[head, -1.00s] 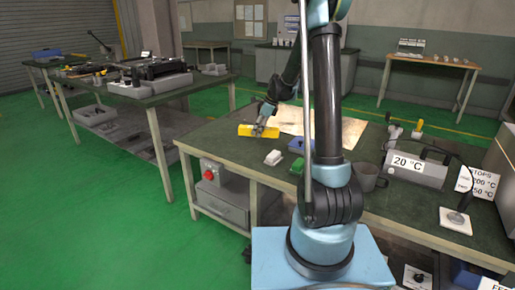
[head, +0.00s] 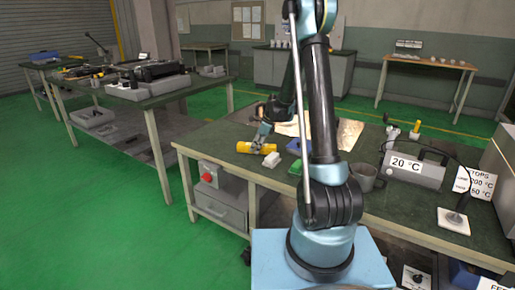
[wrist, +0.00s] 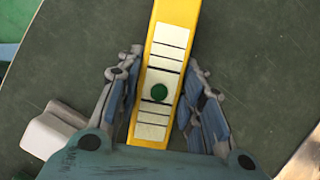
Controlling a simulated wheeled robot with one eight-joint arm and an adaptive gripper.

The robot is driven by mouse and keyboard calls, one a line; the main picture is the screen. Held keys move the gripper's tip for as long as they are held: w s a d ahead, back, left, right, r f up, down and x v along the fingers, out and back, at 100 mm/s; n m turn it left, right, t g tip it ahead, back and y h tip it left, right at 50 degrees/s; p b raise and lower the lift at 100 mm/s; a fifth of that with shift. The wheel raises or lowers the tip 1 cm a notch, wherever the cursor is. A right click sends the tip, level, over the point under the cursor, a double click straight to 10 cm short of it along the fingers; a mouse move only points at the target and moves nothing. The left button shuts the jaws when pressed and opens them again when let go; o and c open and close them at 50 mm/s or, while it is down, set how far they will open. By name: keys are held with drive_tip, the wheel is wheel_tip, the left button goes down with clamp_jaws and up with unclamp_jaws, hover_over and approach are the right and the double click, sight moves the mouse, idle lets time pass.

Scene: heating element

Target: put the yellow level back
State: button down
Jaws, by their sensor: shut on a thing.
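The yellow level (head: 245,147) is at the left part of the near green-topped bench (head: 215,137), behind a small white block. In the wrist view the level (wrist: 172,72) is a long yellow bar with pale panels, dark lines and a green round spot. My gripper (head: 260,142) is shut on the level, and it also shows in the wrist view (wrist: 155,100) with a finger on each side of the bar. I cannot tell whether the level touches the bench top.
The white block (head: 271,159) is close by on the front side; a green block (head: 295,167) and a blue one (head: 294,146) are to the right. A tan sheet (head: 348,133) lies behind. A grey mug (head: 364,176) and a 20 °C unit (head: 414,169) stand further right.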

drive_tip(key=shift+f, duration=0.1)
drive_tip(key=c, duration=1.1)
unclamp_jaws()
drive_tip(key=v, duration=1.1)
drive_tip(key=s+d+r+n+h, duration=0.1)
drive_tip(key=s+d+r+n, duration=0.15)
drive_tip(key=s, duration=0.45)
drive_tip(key=s+d+r+n, duration=0.2)
drive_tip(key=s+r+n, duration=0.15)
drive_tip(key=s, duration=0.45)
drive_tip(key=s+d+r+n+h, duration=0.1)
drive_tip(key=s+d+r+n, duration=0.2)
drive_tip(key=s, duration=0.4)
drive_tip(key=s+d+f+n, duration=0.2)
drive_tip(key=s+f+n, duration=0.1)
drive_tip(key=s, duration=0.3)
drive_tip(key=s+d+f+n+t+h, duration=0.1)
drive_tip(key=s+d+f+n, duration=0.1)
drive_tip(key=s+n, duration=0.2)
drive_tip(key=s+d+f+n+h, duration=0.1)
drive_tip(key=s+d+f+n, duration=0.1)
drive_tip(key=s, duration=0.7)
drive_tip(key=shift+s+f+n, duration=0.25)
drive_tip(key=shift+f+n, duration=0.55)
drive_tip(key=shift+n, duration=0.5)
